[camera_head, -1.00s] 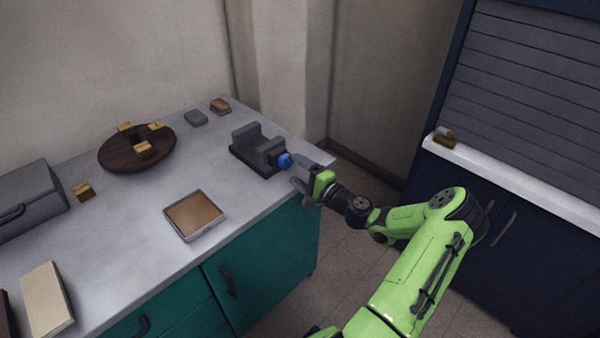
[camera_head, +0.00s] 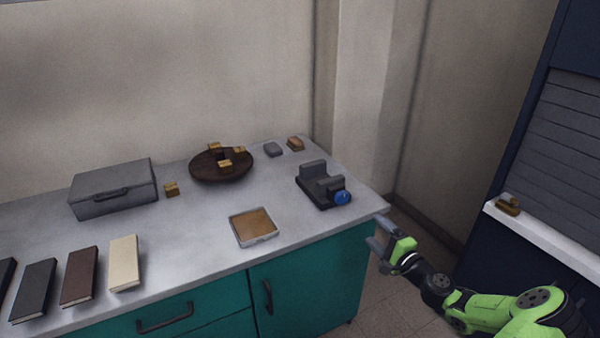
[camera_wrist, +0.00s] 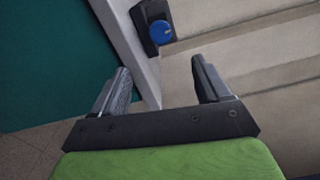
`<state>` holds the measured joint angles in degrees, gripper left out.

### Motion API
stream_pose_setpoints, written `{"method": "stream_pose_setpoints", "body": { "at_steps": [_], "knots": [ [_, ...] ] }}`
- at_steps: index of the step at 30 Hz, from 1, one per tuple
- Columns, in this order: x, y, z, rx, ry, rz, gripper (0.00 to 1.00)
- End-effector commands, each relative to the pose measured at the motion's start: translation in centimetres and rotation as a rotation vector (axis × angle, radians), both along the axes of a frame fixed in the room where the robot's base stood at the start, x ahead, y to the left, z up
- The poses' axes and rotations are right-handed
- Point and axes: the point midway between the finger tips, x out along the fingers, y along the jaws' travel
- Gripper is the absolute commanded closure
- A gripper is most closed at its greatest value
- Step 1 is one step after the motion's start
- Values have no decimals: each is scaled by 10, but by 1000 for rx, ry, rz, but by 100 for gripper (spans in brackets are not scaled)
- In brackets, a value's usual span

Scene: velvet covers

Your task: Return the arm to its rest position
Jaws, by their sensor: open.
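My gripper (camera_head: 377,236) is open and empty. In the head view it is off the right end of the counter, in front of and to the right of a dark grey vise-like device (camera_head: 318,188) with a blue knob (camera_head: 342,198). My green arm stretches from it to the lower right. In the wrist view the two fingers of my gripper (camera_wrist: 164,82) stand apart with nothing between them. The blue knob (camera_wrist: 161,33) shows beyond the fingers, at the top, apart from them.
The grey counter (camera_head: 200,260) over teal cabinets bears a shallow tray (camera_head: 254,227), a dark round board (camera_head: 205,174) with small yellowish blocks, a grey case (camera_head: 114,188) and several books (camera_head: 80,276). A dark shuttered cabinet (camera_head: 560,170) with a white ledge (camera_head: 550,236) stands right. Floor between is clear.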

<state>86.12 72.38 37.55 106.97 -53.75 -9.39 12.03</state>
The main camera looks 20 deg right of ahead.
Motion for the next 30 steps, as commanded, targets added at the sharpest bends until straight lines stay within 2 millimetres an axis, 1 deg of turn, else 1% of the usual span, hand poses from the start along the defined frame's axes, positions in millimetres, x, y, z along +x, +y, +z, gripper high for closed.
{"method": "stream_pose_setpoints", "body": {
  "at_steps": [3,5,8,9,11,12,13,15,17,18,20,21,23,24,25,27,30],
  "knots": [
    [1,3,1,-7,5,11,24],
    [6,18,3,-43,31,56,24],
    [19,72,9,-186,131,228,24],
    [21,100,11,-266,186,319,24],
    [19,140,12,-395,272,449,24],
    [14,163,14,-481,327,527,24],
    [9,179,16,-547,368,583,24],
    [-8,211,22,-704,460,699,24],
    [-25,234,31,-836,531,777,24],
    [-38,246,39,-923,574,818,24],
    [-59,261,53,-1046,632,864,24],
    [-75,270,63,-1124,665,885,24],
    [-99,280,80,-1231,707,901,24],
    [-116,286,90,-1293,729,904,24],
    [-128,289,98,-1333,742,904,24],
    [-156,294,113,-1409,760,896,24],
    [-191,298,128,-1477,769,879,24]
  ]
}}
